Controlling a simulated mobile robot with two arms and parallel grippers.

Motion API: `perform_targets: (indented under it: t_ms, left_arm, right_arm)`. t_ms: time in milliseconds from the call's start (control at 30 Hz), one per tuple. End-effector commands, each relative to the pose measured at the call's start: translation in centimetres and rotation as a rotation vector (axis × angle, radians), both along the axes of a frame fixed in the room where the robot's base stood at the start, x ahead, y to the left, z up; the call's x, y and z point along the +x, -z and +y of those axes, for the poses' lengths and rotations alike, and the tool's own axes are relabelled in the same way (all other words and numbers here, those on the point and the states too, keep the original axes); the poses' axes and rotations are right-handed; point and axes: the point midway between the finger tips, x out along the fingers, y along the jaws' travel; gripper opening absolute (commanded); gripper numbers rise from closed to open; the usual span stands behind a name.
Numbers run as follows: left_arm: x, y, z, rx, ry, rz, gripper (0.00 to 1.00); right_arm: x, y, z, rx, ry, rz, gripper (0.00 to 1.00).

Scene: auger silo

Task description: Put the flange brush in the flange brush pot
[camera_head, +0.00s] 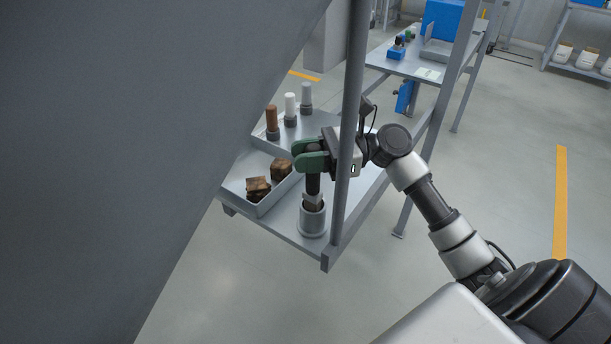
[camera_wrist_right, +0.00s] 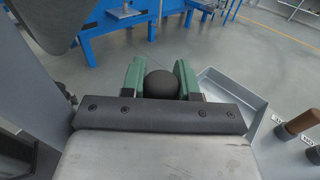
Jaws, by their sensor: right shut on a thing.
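My right gripper (camera_head: 306,155) has green fingers and is shut on the flange brush (camera_head: 313,186), which has a dark handle. The brush hangs upright below the fingers. Its lower end overlaps the mouth of the grey, round flange brush pot (camera_head: 312,220) near the shelf's front corner. Its tip is hidden, and I cannot tell how deep it reaches into the pot. In the right wrist view the round dark end of the handle (camera_wrist_right: 162,84) sits between the two green fingers. My left gripper is not in view.
A grey post (camera_head: 349,120) stands right beside my gripper. A tray (camera_head: 265,206) with brown blocks (camera_head: 258,189) lies left of the pot. Brown, white and grey handles (camera_head: 291,108) stand behind. A large grey sloped wall (camera_head: 120,120) fills the left.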

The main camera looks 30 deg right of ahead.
Motion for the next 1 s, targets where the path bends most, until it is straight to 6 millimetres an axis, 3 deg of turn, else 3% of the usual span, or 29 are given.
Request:
perform_targets:
  t_ms: [400, 833, 867, 1000]
  left_arm:
    - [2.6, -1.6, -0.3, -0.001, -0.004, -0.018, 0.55]
    - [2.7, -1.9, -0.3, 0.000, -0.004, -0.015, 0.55]
    - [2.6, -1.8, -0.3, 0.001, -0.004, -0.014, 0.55]
    - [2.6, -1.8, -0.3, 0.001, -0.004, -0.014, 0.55]
  right_arm:
    - [-0.1, 4.8, -0.1, 0.002, 0.000, 0.000, 0.06]
    - [0.0, 5.3, -0.1, 0.001, 0.000, 0.000, 0.06]
    - [0.0, 5.3, -0.1, 0.001, 0.000, -0.001, 0.34]
    - [0.0, 5.3, -0.1, 0.001, 0.000, -0.001, 0.55]
